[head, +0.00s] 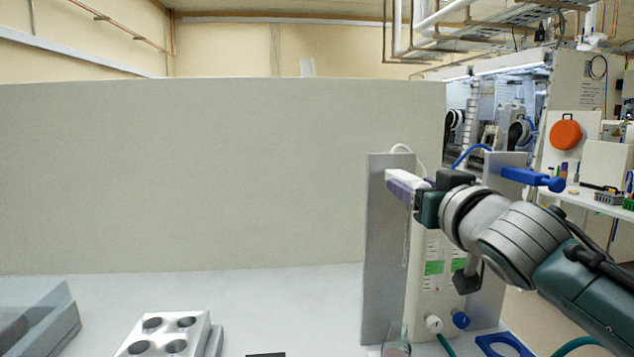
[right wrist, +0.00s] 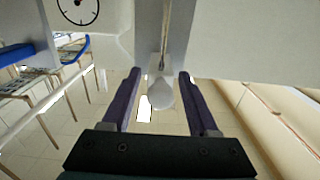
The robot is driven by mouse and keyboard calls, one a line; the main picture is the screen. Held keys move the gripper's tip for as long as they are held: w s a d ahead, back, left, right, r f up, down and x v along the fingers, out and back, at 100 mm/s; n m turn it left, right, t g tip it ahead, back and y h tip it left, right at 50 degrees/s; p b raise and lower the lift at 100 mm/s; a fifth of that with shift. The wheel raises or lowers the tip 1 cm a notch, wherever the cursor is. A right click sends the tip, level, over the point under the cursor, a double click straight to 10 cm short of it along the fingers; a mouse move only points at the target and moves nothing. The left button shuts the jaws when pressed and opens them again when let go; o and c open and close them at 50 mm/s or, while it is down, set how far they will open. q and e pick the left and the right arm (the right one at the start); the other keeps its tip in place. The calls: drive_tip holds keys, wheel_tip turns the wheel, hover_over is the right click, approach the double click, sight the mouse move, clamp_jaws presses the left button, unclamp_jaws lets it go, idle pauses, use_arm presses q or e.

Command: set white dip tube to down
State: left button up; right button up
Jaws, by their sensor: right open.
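My right gripper (head: 398,188) is at this arm's outer end. In the right wrist view its two purple fingers stand apart, and the rounded white end (right wrist: 163,95) of the arm lies between them, with a gap visible on each side. The thin tube also shows there (right wrist: 166,35). The tube's lower end is hard to make out. My left gripper is out of view.
A blue arm (head: 530,178) sticks out at the stand's right side. A white knob (head: 433,323) and a blue knob (head: 461,319) sit low on its front. A block with holes (head: 148,343) stands at the front left. The middle bench is mostly clear before a tall pale panel (head: 200,180).

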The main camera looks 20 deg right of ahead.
drive_tip(key=shift+w+d, duration=0.1)
drive_tip(key=shift+w, duration=0.35)
clamp_jaws()
idle(0.3)
idle(0.9)
